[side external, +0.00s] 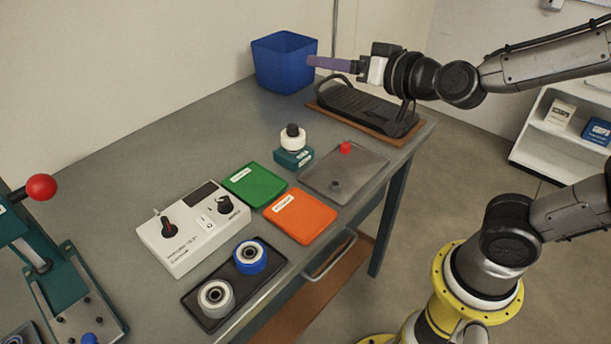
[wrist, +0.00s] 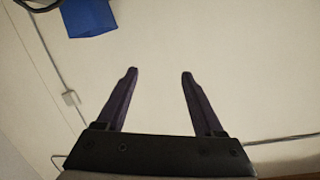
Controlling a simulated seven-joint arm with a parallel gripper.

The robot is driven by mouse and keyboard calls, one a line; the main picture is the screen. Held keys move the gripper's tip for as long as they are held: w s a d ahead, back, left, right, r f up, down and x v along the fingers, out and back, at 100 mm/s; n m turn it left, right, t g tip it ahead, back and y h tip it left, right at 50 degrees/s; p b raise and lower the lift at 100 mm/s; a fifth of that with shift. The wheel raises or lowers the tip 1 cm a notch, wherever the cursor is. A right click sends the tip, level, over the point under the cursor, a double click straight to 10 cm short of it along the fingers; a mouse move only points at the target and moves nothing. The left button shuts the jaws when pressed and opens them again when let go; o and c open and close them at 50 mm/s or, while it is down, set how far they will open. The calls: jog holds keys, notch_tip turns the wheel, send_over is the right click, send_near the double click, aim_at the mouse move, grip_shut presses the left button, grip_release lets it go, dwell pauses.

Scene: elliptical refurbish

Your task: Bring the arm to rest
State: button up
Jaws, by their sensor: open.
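My gripper (side external: 313,62) is raised above the far end of the table, pointing left, level with the upper part of the blue bin. In the wrist view its two purple fingers (wrist: 160,72) are spread apart with nothing between them. The wrist view faces a pale wall, with the blue bin (wrist: 88,17) at the upper left. In the side external view the fingertips appear beside the bin's right edge; whether they touch it cannot be told. A black rack (side external: 362,108) on a brown board lies below my gripper.
The blue bin (side external: 284,62) stands at the table's back. A white-topped teal block (side external: 293,150), grey plate (side external: 345,172), green pad (side external: 254,186), orange pad (side external: 300,215), control box (side external: 193,228) and black tray (side external: 225,312) with two rollers occupy the table. A teal press (side external: 60,290) stands at left.

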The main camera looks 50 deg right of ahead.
jog(key=s+f+n+g, duration=0.2)
jog(key=s+f+g, duration=0.2)
jog(key=s, duration=0.5)
jog(key=s+f+n+g+y, duration=0.1)
jog(key=s+f+n+g, duration=0.2)
jog(key=s, duration=0.7)
notch_tip(320, 180, down, 2)
jog(key=g, duration=0.3)
jog(key=shift+s+d+f, duration=0.15)
jog(key=shift+s+d, duration=0.1)
